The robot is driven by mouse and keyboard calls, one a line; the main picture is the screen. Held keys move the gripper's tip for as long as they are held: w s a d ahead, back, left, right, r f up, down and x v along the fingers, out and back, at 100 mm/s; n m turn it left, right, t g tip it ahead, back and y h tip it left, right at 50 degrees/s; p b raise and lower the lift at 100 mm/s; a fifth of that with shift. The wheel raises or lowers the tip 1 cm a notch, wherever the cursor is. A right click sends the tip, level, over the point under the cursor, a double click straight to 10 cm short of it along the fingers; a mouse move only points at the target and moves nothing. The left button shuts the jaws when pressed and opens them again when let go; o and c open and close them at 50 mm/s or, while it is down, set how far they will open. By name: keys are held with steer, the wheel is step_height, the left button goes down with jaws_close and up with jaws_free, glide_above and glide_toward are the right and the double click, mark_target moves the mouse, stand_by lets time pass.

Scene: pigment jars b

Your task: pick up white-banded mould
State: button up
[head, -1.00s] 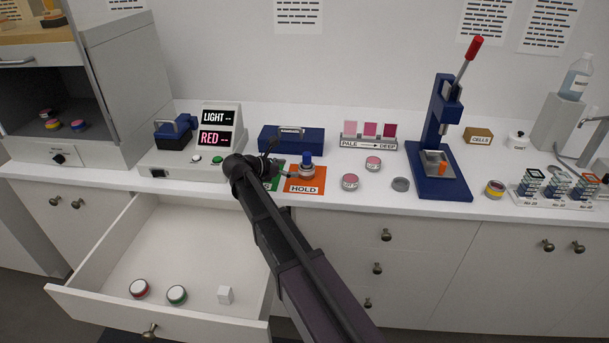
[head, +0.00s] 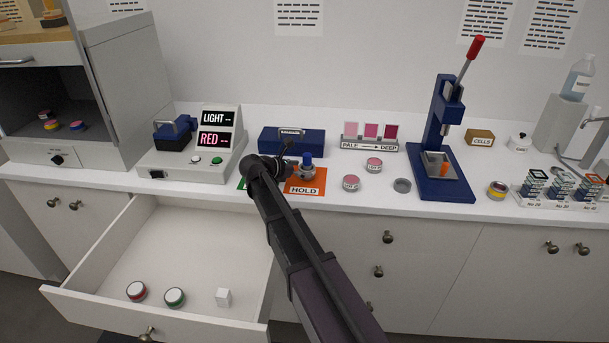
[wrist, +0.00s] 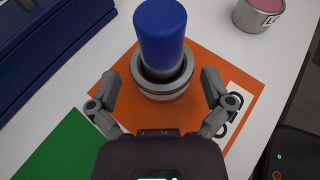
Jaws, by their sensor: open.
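A grey cylindrical mould (head: 306,173) with a blue plunger (head: 307,158) stands upright on the orange HOLD mat (head: 319,183). In the wrist view the grey mould (wrist: 162,91) shows a pale band low on its side, below the blue plunger (wrist: 161,35). My gripper (wrist: 173,80) is open, with one finger on each side of the mould and visible gaps between. In the head view my gripper (head: 285,161) is at the mould's left, partly hidden by my dark arm.
A green mat (wrist: 66,147) lies left of the orange one. A blue case (head: 290,142) stands behind. Two pink-topped tins (head: 351,183) and a blue press (head: 440,185) stand to the right. An open drawer (head: 175,250) juts out below, left of my arm.

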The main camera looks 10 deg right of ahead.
steer(key=shift+x, duration=0.9)
